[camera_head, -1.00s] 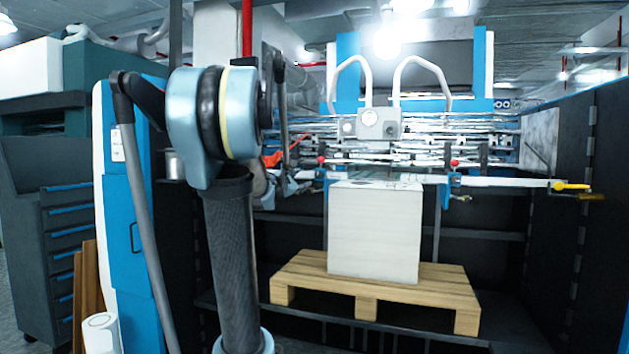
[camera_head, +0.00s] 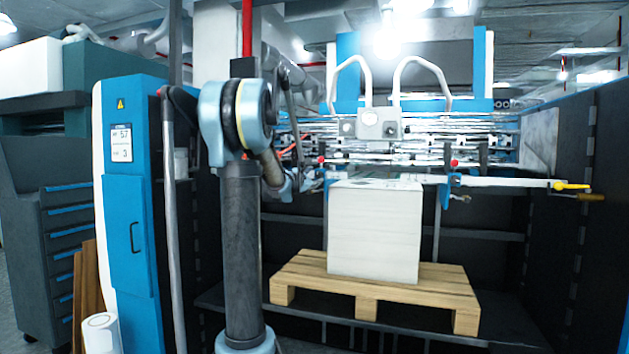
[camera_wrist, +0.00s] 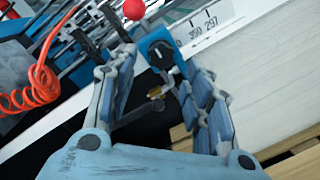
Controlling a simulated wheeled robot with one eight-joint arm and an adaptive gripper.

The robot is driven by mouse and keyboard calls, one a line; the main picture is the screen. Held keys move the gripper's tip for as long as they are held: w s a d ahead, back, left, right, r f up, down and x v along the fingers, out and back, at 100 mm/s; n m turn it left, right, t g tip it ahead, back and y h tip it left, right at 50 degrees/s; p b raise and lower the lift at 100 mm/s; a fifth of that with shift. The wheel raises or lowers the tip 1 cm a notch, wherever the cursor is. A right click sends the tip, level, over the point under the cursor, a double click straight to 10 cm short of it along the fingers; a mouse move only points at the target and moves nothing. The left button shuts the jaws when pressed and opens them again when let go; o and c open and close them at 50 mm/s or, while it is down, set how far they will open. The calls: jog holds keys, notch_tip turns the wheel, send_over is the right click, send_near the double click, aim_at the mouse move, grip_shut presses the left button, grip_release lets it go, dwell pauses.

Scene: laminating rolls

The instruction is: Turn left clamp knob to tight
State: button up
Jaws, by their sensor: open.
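The left clamp knob (camera_wrist: 160,53) is a dark round knob with a blue face and a pale mark, in the upper middle of the wrist view. My gripper (camera_wrist: 160,62) is open, with one finger on each side of the knob near the fingertips. I cannot tell whether either finger touches it. In the head view my gripper (camera_head: 312,183) is small, beside the left end of the paper stack and just below the left red ball (camera_head: 321,160). The knob itself is not clear there. The red ball also shows in the wrist view (camera_wrist: 134,9).
A white paper stack (camera_head: 374,235) stands on a wooden pallet (camera_head: 376,288), close right of my gripper. A number scale (camera_wrist: 205,24) lies beside the knob. A brass screw (camera_wrist: 155,92) sits below it. A coiled orange hose (camera_wrist: 42,88) hangs at left. A right clamp (camera_head: 447,190) is farther right.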

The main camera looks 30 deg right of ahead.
aim_at(317, 176)
jog(key=shift+x, duration=2.3)
jog(key=c, duration=1.1)
